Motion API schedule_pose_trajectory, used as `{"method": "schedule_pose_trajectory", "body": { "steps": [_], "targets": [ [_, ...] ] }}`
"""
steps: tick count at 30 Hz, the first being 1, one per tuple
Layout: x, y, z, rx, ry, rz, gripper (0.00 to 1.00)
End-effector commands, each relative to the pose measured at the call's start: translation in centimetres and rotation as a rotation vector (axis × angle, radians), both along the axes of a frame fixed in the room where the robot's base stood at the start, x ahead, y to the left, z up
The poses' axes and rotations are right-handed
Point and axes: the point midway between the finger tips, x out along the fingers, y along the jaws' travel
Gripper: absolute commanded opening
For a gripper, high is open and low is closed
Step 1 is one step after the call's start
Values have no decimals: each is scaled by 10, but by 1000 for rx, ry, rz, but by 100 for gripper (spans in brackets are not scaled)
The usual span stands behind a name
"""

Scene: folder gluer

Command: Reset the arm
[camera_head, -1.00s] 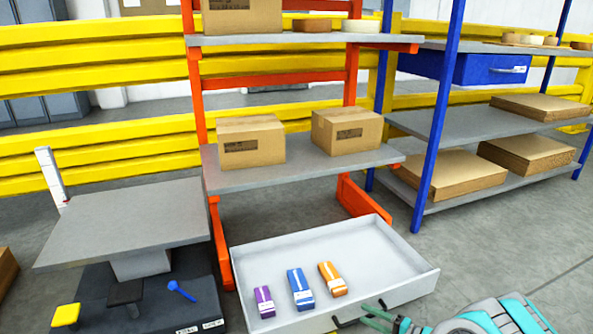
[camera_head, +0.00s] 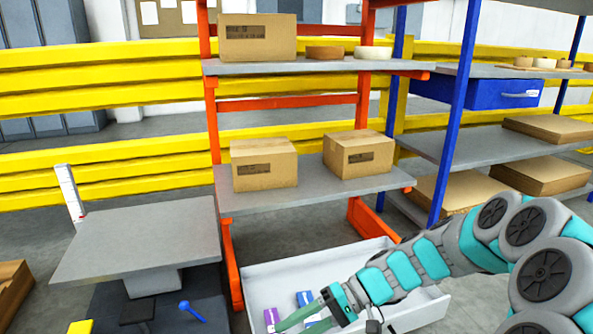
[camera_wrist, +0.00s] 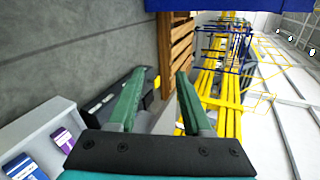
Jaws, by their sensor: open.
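My arm reaches in from the right in the head view, across the front of the open white drawer (camera_head: 262,284). My gripper (camera_head: 293,328) is at the lower edge of that view, over or in front of the drawer. In the wrist view the two green fingers of my gripper (camera_wrist: 160,82) stand apart with nothing between them. A purple box (camera_head: 271,318) and a blue box (camera_head: 305,299) lie in the drawer, the blue one partly hidden by my gripper. They also show at the lower left of the wrist view. The orange box is hidden behind my arm.
An orange-framed rack (camera_head: 226,192) carries cardboard boxes (camera_head: 263,163) above the drawer. A blue-framed shelf (camera_head: 455,110) with flat cardboard stacks stands at right, close behind my arm. A grey platform (camera_head: 140,235) is at left. Yellow rails (camera_head: 110,105) run behind.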

Motion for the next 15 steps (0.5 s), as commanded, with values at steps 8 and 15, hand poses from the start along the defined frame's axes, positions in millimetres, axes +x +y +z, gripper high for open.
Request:
{"method": "schedule_pose_trajectory", "body": {
  "steps": [8, 15],
  "targets": [
    [-80, -10, 24, -293, -17, 124, 50],
    [-136, -44, 33, -570, -38, 142, 50]
  ]
}}
